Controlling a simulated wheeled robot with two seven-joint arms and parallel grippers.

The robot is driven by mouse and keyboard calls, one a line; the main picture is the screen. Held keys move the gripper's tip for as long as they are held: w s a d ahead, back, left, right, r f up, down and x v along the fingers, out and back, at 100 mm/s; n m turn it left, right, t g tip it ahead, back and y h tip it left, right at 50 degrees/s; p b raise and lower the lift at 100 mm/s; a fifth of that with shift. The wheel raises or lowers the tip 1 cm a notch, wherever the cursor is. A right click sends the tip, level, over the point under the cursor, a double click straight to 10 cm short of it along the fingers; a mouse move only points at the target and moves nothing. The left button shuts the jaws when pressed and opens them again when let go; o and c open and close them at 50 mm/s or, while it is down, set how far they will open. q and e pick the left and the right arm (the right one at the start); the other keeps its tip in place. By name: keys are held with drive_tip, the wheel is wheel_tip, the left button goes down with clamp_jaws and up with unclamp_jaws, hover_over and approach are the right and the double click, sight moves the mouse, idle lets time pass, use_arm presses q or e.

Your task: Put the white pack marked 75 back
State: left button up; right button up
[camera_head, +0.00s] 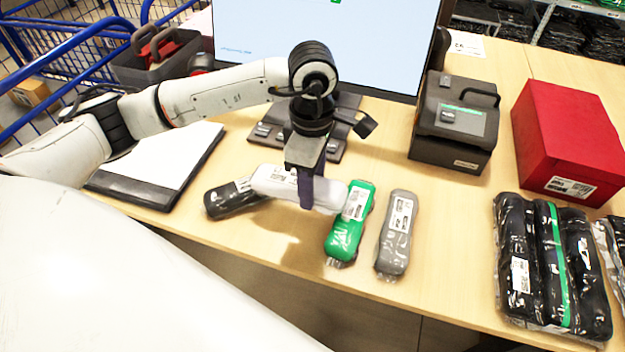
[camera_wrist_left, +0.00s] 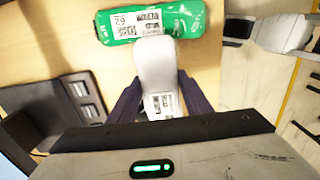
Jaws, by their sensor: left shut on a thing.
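The white pack (camera_head: 274,181) is held by my left gripper (camera_head: 307,195), which is shut on it above the table. In the left wrist view the white pack (camera_wrist_left: 155,62) lies between the two fingers, with a printed label near them; I cannot read its number. In the head view the pack lies roughly level, passing in front of the black pack (camera_head: 226,200) and close to the green pack (camera_head: 343,236). The green pack (camera_wrist_left: 190,18) in the wrist view bears the number 62. A grey pack (camera_head: 394,240) lies to its right. My right gripper is not in view.
A red box (camera_head: 568,135), a dark label printer (camera_head: 453,125) and a bundle of black packs (camera_head: 550,262) occupy the table's right. A monitor (camera_head: 330,40) stands behind, a white-topped board (camera_head: 165,160) lies left, and blue wire carts are beyond. Bare table (camera_head: 445,235) shows right of the grey pack.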

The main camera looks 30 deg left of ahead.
use_arm(q)
drive_tip(key=shift+f+b, duration=0.45)
drive_tip(key=shift+b, duration=0.1)
drive_tip(key=shift+f, duration=0.15)
drive_tip(key=o, duration=1.1)
drive_tip(key=shift+c, duration=0.2)
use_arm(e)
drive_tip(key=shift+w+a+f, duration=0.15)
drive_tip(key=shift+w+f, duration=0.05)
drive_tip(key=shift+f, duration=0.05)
